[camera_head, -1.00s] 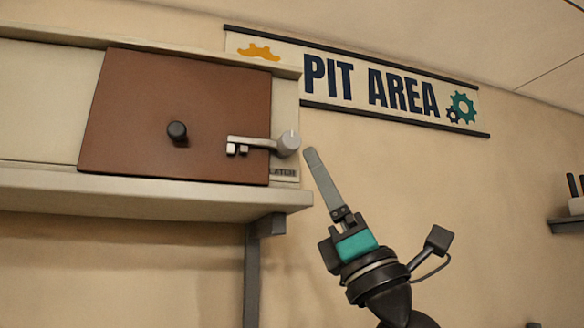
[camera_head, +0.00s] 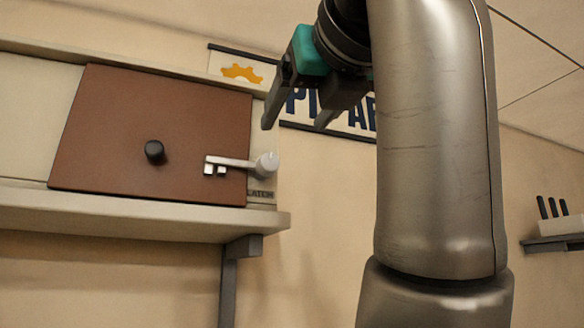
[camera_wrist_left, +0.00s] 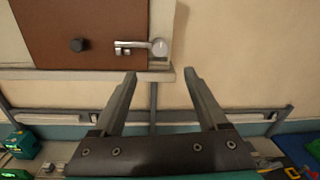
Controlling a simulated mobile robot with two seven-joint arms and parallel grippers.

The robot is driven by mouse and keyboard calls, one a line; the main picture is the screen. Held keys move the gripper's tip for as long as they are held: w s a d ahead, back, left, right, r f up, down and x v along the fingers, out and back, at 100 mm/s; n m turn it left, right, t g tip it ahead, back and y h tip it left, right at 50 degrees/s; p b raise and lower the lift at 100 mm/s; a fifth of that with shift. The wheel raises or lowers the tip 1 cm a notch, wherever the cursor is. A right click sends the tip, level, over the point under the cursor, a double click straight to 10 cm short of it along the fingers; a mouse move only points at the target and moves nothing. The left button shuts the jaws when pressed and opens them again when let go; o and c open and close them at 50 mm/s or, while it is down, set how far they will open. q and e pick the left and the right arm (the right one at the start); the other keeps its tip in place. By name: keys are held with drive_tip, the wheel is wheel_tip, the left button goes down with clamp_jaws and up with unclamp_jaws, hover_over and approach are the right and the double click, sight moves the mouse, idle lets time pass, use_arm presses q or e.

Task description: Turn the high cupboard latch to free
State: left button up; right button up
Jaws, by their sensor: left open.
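The latch (camera_head: 240,163) is a pale metal lever with a toothed end. It lies nearly level, reaching left from its round white hub (camera_head: 267,163) across the right edge of the brown cupboard door (camera_head: 125,125). In the left wrist view the latch (camera_wrist_left: 135,48) shows up ahead, still over the door (camera_wrist_left: 50,25). My left gripper (camera_head: 295,125) is open and empty, up and to the right of the hub, its fingers pointing down in the head view. In the left wrist view its fingertips (camera_wrist_left: 160,75) are below the latch and apart from it. My right gripper is not in view.
A black knob (camera_head: 155,152) sits on the door. The cupboard's pale bottom ledge (camera_head: 130,212) rests on a grey bracket (camera_head: 235,250). The PIT AREA sign (camera_head: 240,68) is partly hidden by my arm. A small shelf (camera_head: 555,243) is far right.

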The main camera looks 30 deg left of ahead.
sight(269, 161)
use_arm(q)
drive_tip(key=p+x, duration=0.3)
drive_tip(key=x, duration=1.1)
drive_tip(key=shift+w+a+f+p, duration=0.1)
drive_tip(key=shift+w+a+p, duration=0.15)
drive_tip(key=shift+a+p, duration=0.1)
clamp_jaws()
idle(0.7)
